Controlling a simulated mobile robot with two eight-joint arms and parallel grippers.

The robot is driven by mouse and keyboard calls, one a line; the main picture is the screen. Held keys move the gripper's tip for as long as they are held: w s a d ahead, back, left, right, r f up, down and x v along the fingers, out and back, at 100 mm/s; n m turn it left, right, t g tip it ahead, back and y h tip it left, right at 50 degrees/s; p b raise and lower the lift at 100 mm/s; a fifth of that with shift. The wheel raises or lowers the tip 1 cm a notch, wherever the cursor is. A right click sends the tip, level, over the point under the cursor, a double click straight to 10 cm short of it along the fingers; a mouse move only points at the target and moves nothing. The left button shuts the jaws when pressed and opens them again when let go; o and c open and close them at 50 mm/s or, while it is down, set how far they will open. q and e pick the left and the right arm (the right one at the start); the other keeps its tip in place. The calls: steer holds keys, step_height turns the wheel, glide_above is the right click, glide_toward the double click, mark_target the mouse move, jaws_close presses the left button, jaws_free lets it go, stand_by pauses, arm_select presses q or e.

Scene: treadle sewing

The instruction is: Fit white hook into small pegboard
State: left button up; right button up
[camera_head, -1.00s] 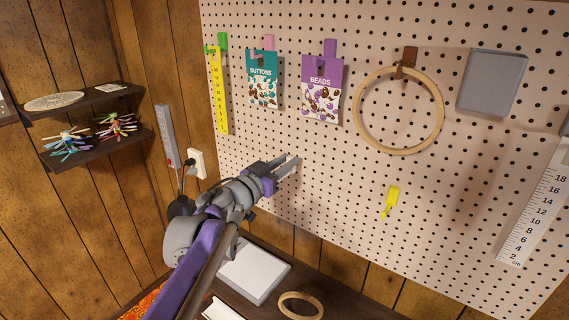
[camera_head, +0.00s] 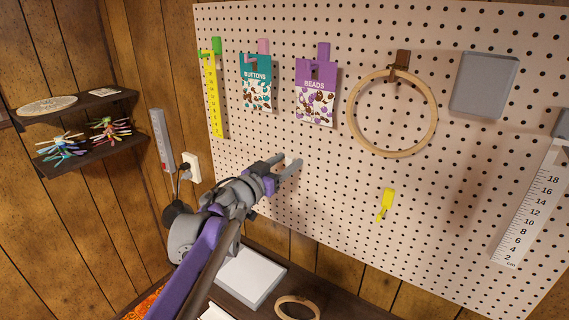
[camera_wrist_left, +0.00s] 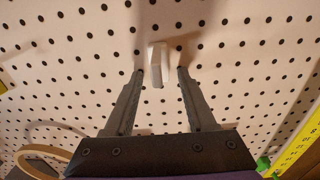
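The pegboard (camera_head: 450,160) is a pale pink panel with rows of dark holes. It fills most of the wrist view too. The white hook (camera_wrist_left: 157,65) is at the pegboard's surface, standing out from it. Whether its pegs are fully seated in the holes is hidden. My left gripper (camera_wrist_left: 160,73) is open, with one finger on each side of the hook and a gap to both. In the head view my left gripper (camera_head: 288,165) reaches the board below the buttons and beads packets; the hook is hard to make out there. My right gripper is not in view.
A small yellow item (camera_head: 386,203) hangs lower right. The board around the gripper is clear.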

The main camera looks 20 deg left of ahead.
arm_select(q)
steer(key=shift+s, duration=0.2)
steer(key=b+v, duration=0.1)
steer(key=v, duration=0.9)
steer(key=shift+s, duration=0.3)
steer(key=shift+a+r, duration=0.1)
steer(key=shift+a, duration=0.05)
steer(key=s+a+f+n+g+y+p, duration=0.1)
steer(key=s+a+f+n+g+y, duration=0.15)
steer(key=s+f+y, duration=0.3)
steer(key=s+a+f+n+g+y, duration=0.1)
steer(key=s+a+f+n+y, duration=0.25)
steer(key=f, duration=0.35)
steer(key=s+d+f+m+g+h, duration=0.1)
steer(key=s+d+f+g, duration=0.3)
steer(key=s+f, duration=0.4)
steer(key=s+d+f+m+g+h, duration=0.1)
steer(key=s+d+f+g, duration=0.3)
steer(key=s+f, duration=0.5)
steer(key=shift+s+d+f+h+p, duration=0.25)
steer(key=shift+s+d+h+p, duration=0.15)
steer(key=shift+s+d+p, duration=0.05)
